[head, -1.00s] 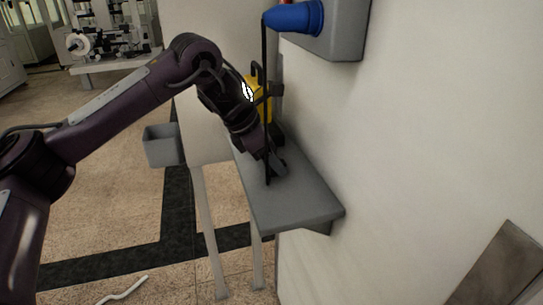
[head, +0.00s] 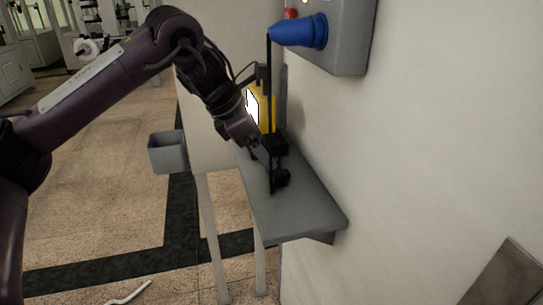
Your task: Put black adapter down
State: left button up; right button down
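My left arm reaches in from the left, and my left gripper (head: 266,158) is low over the grey wall shelf (head: 300,212). A small dark shape, likely the black adapter (head: 282,178), is right at the gripper's end, at or just above the shelf top. Gripper, dark parts and cord overlap, so I cannot tell whether the fingers are shut on it or whether it rests on the shelf. A black cord (head: 269,90) runs down from a blue plug (head: 300,32) on the wall box past the gripper. My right gripper is not in view.
A yellow object with a bright white panel (head: 252,105) stands at the shelf's back end. A grey bin (head: 168,152) hangs left of the shelf. The grey wall box (head: 347,40) is above. The shelf's near end is clear. A white strip (head: 128,292) lies on the floor.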

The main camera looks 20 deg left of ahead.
pick_arm(q)
jog(key=p+v, duration=0.1)
jog(key=v, duration=0.3)
jog(key=shift+s+a+r, duration=0.15)
jog(key=shift+a+r, duration=0.05)
jog(key=shift+r, duration=0.15)
